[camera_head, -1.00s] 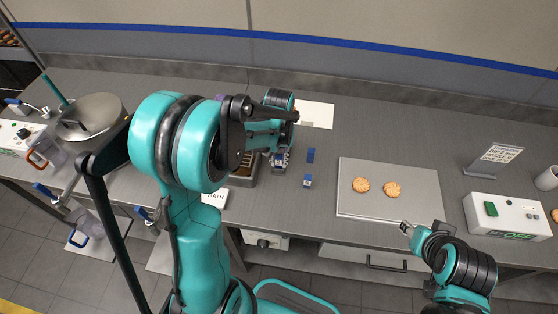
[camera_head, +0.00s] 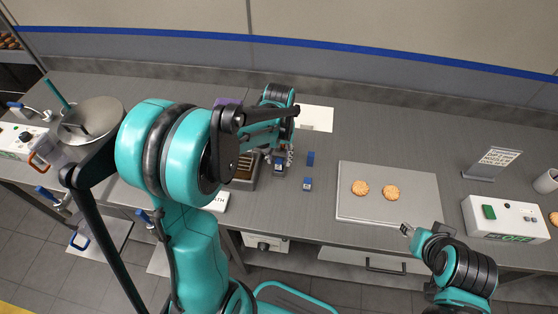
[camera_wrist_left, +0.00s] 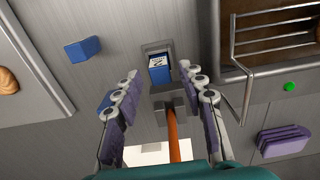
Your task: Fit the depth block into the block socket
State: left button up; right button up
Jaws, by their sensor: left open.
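A blue block with a white marked face, which I take as the depth block (camera_wrist_left: 159,70), sits at the mouth of a grey metal socket (camera_wrist_left: 157,47) in the left wrist view. How deep it sits cannot be told. In the head view the block (camera_head: 279,160) is small and partly behind my left fingers. My left gripper (camera_wrist_left: 158,88) is open, with one finger on each side of the socket and a gap to the block. My right gripper (camera_head: 407,229) is by the front edge of the biscuit tray, too small to read.
Two other blue blocks (camera_head: 311,158) (camera_head: 307,184) lie on the counter to the right. A tray (camera_head: 350,210) with two biscuits lies further right. A wire rack (camera_wrist_left: 235,50) is close beside the socket. An orange rod (camera_wrist_left: 174,135) runs below the socket in the wrist view.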

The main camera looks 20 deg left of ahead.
aim_at(279, 161)
pick_arm(q)
notch_tip(279, 161, up, 9)
jog(key=p, duration=0.2)
jog(key=s+d+r+m+t, duration=0.1)
jog(key=s+d+r+t, duration=0.1)
jog(key=s, duration=0.4)
jog(key=s+d+r+m+t, duration=0.1)
jog(key=s+d+t, duration=0.2)
jog(key=s+t, duration=0.2)
jog(key=shift+s+d+r+m, duration=0.35)
jog(key=shift+s+r+m, duration=0.05)
jog(key=shift+s, duration=0.75)
notch_tip(279, 161, down, 8)
jog(key=b, duration=0.7)
jog(key=shift+r+b, duration=0.2)
jog(key=shift+b, duration=0.2)
